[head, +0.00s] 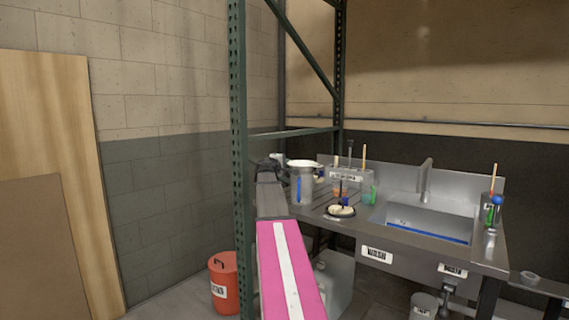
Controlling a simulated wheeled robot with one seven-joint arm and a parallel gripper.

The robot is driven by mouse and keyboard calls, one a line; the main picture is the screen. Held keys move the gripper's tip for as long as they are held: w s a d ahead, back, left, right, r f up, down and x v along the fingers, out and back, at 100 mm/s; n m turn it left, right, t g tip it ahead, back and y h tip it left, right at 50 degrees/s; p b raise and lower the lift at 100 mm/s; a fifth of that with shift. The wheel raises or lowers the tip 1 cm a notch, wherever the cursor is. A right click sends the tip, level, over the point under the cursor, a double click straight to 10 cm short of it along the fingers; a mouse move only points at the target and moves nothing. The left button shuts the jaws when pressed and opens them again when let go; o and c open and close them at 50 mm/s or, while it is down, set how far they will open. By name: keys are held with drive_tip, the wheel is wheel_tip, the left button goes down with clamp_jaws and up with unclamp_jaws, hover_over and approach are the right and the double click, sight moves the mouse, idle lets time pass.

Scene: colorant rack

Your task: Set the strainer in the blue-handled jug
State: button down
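The blue-handled jug (305,190) stands upright at the left end of the steel sink counter, a grey vessel with a blue strip on its side. A pale round top (303,163) covers its mouth; I cannot tell whether this is the strainer or the jug's own rim. A black-rimmed round piece with a cream middle (341,211) lies on the counter right of the jug; I cannot tell whether it is the strainer. My gripper (272,164) is dark and small, just left of the jug's top. Its fingers are not clear, nor whether it touches anything.
A green rack post (239,170) stands close to my arm's left. The sink basin (430,222) and faucet (425,176) are to the right. A red bucket (224,284) is on the floor.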

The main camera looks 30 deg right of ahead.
drive_tip(key=shift+f, duration=0.4)
drive_tip(key=c, duration=1.4)
unclamp_jaws()
drive_tip(key=shift+o, duration=0.2)
drive_tip(key=shift+r, duration=0.15)
drive_tip(key=shift+r, duration=0.3)
drive_tip(key=v, duration=1.2)
drive_tip(key=shift+a, duration=0.1)
